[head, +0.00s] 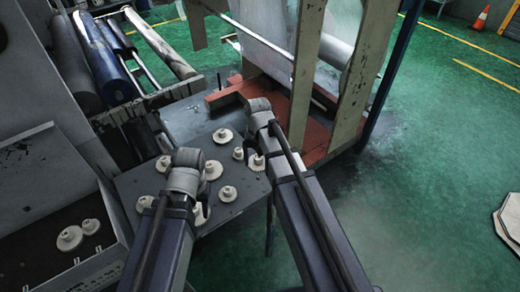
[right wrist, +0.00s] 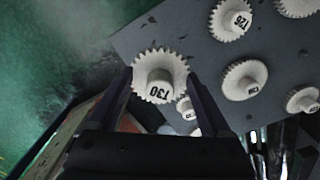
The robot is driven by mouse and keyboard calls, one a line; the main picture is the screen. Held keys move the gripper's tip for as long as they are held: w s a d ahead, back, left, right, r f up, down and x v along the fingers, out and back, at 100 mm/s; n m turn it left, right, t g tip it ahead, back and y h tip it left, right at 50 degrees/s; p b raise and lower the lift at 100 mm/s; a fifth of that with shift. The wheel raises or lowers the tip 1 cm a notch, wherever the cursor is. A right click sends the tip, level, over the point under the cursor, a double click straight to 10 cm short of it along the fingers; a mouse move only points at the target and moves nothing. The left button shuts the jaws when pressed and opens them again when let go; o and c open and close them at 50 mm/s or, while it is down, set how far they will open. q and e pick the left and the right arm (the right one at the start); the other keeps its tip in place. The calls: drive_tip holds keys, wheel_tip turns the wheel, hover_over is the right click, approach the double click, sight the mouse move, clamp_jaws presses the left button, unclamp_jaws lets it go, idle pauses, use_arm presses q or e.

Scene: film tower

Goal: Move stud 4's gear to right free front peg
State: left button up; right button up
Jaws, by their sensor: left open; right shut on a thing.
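White toothed gears sit on a grey plate (head: 225,212). My right gripper (right wrist: 163,92) is shut on a white gear marked T30 (right wrist: 160,76), with one finger on each side of it. This gear also shows in the head view (head: 257,163), near the plate's right edge. Whether it is clear of the plate or seated on a stud is hard to tell. My left gripper (head: 203,208) is open over the plate's front part, largely hidden by its own wrist. No stud numbers are readable, so I cannot tell which stud or free peg is which.
More gears (head: 69,238) lie in a grey tray at the left. A red frame (head: 300,118) with upright posts stands behind the plate. Green floor is open at the right.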

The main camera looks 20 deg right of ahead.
sight(258, 178)
wheel_tip(258, 178, up, 2)
drive_tip(key=shift+p, duration=0.6)
drive_tip(key=shift+a+r+m+p, duration=0.15)
drive_tip(key=shift+r+m+p, duration=0.35)
drive_tip(key=shift+m, duration=0.1)
use_arm(q)
wheel_tip(258, 178, up, 3)
drive_tip(key=shift+f, duration=0.2)
use_arm(e)
drive_tip(key=shift+f, duration=0.15)
use_arm(q)
drive_tip(key=shift+f+b, duration=0.1)
drive_tip(key=shift+b, duration=0.2)
use_arm(e)
drive_tip(key=shift+f, duration=0.1)
use_arm(q)
wheel_tip(258, 178, down, 9)
drive_tip(key=b, duration=0.8)
drive_tip(key=shift+a+b, duration=0.1)
drive_tip(key=shift+b, duration=0.3)
use_arm(e)
wheel_tip(258, 178, down, 9)
drive_tip(key=shift+r, duration=0.1)
use_arm(q)
drive_tip(key=shift+f+b, duration=0.5)
drive_tip(key=shift+b, duration=0.1)
use_arm(e)
drive_tip(key=shift+f, duration=0.65)
